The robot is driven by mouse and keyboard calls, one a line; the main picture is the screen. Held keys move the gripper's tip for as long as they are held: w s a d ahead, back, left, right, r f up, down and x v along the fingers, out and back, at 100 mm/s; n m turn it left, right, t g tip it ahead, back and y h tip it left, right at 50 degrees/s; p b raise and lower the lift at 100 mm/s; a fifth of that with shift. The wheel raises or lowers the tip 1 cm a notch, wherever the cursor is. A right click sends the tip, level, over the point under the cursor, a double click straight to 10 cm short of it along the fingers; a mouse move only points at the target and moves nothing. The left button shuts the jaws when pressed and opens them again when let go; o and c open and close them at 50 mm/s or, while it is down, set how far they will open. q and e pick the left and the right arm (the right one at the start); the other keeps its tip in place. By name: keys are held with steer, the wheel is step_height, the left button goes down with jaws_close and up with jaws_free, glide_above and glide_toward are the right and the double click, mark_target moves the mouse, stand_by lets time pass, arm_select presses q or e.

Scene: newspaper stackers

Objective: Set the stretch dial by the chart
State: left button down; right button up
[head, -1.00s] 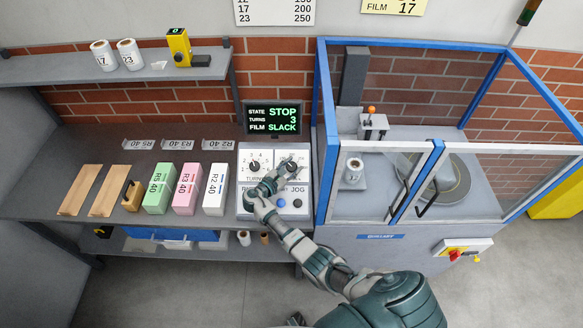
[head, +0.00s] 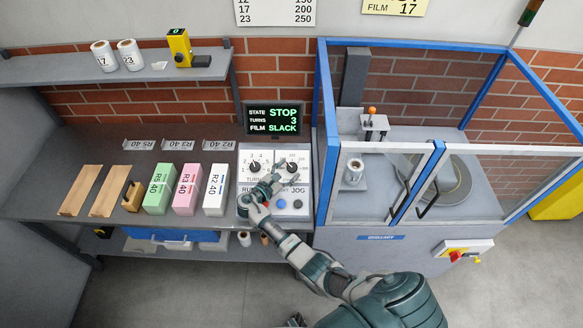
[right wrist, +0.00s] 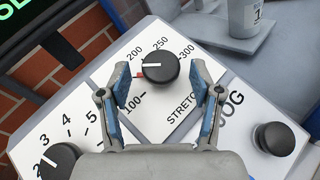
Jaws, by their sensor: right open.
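The stretch dial (right wrist: 158,68) is a black knob with a white pointer line, on the white control panel (head: 243,206). In the right wrist view its pointer aims left, below the 200 label; a red mark sits at its left edge. The label there is hidden by a finger. The dial also shows in the head view (head: 292,167). My right gripper (right wrist: 163,80) is open and empty, its blue-padded fingers apart either side of the dial in that view, not touching it. The chart (head: 275,8) on the wall pairs 17 with 200. My left gripper is out of view.
A yellow note (head: 393,6) reads FILM 17. The screen (head: 273,118) shows STOP, turns 3, film SLACK. The turns dial (right wrist: 62,160) and JOG knob (right wrist: 273,138) flank the stretch dial. A blue-framed enclosure (head: 322,150) stands close on the right.

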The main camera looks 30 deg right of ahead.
steer(key=v, duration=0.9)
steer(key=shift+a, duration=0.25)
steer(key=shift+f, duration=0.1)
